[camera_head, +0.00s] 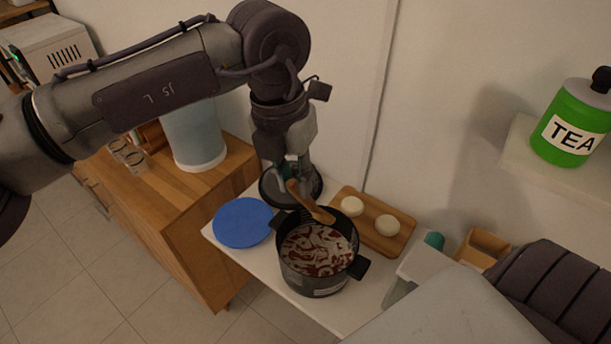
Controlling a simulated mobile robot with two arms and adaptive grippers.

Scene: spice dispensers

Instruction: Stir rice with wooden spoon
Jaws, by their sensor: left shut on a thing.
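A dark pot (314,284) stands on the white counter and holds a red and white mix, which looks like the rice (318,250). My left gripper (292,178) comes down from above at the pot's far left side. It is shut on the wooden spoon (311,204), which tilts down to the right over the pot's rim. I cannot tell whether the spoon's tip touches the rice.
A blue plate (242,223) lies left of the pot. A wooden board (379,239) with two pale round pieces lies to the right. A green TEA canister (572,125) stands on a wall shelf (545,170). A wooden cabinet (190,203) is at left.

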